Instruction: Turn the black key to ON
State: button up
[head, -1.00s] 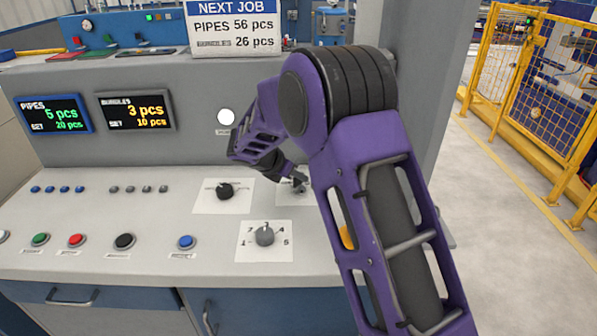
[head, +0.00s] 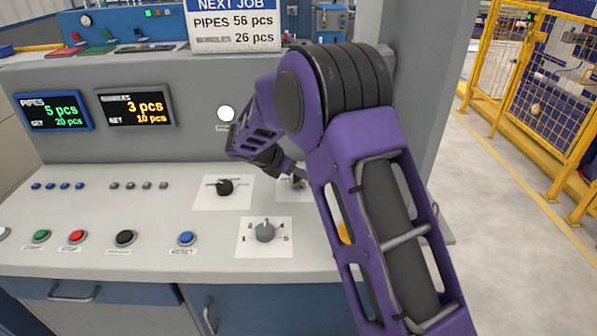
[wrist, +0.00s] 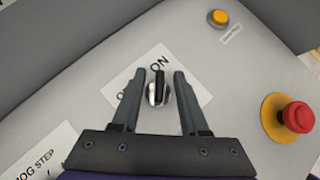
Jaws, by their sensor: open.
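The black key (wrist: 160,83) stands in a silver round lock on a white label plate (wrist: 128,76) in the wrist view. The letters "ON" show on the plate to the right of the key; the label on the left is partly hidden by a finger. My gripper (wrist: 160,82) is open, with one finger on each side of the key and a gap visible on both sides. In the head view my purple arm reaches over the right part of the panel, and my gripper (head: 297,178) is small there, largely hidden along with the key.
A red emergency button (wrist: 298,117) on a yellow base sits right of the key, and a yellow button (wrist: 218,18) sits beyond it. A black selector (head: 224,187) and a grey dial (head: 265,232) stand on the panel (head: 150,215) left of my arm.

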jog(key=shift+r, duration=0.1)
jog(key=p+v, duration=0.1)
jog(key=v, duration=1.6)
jog(key=shift+s, duration=0.15)
jog(key=shift+a, duration=0.1)
